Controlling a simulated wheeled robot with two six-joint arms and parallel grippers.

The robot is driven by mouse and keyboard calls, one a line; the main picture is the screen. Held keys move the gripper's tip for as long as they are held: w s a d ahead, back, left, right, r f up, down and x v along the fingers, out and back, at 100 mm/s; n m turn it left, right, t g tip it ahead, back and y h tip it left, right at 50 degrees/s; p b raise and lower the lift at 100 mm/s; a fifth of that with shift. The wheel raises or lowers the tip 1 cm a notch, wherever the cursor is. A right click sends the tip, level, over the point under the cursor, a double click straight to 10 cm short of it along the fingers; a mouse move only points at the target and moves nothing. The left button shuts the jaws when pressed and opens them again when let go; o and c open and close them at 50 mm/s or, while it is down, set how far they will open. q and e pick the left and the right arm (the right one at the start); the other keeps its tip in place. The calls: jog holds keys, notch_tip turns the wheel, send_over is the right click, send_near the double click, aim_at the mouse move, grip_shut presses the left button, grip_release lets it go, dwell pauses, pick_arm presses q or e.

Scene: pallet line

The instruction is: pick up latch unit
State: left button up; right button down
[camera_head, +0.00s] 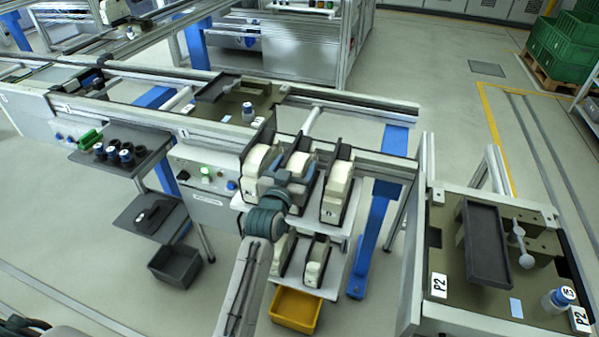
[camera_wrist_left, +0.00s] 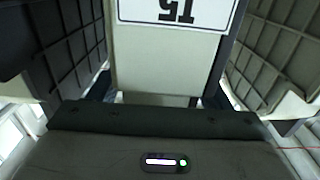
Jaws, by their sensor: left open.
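Several cream units stand in dark upright holders on a two-level white rack, and I cannot tell by name which is the latch unit. On the upper shelf, the left cream unit (camera_head: 258,160), the middle cream unit (camera_head: 299,162) and the right cream unit (camera_head: 337,190) show. My left gripper (camera_head: 290,170) is open in front of the middle one and partly hides it. In the left wrist view, a cream face (camera_wrist_left: 165,65) with an upside-down label (camera_wrist_left: 180,12) is straight ahead, between two dark ribbed walls. The fingertips are not clear there. My right gripper is not in view.
Smaller cream units (camera_head: 316,262) stand on the lower shelf, above a yellow bin (camera_head: 296,308). A control box with a green light (camera_head: 205,171) adjoins the rack on the left. On the right, a pallet marked P2 (camera_head: 455,287) holds a dark tray (camera_head: 487,245).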

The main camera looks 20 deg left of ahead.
pick_arm(q)
jog(key=shift+s, duration=0.1)
jog(key=shift+c, duration=0.4)
jog(key=c, duration=1.5)
jog(key=shift+r, duration=0.1)
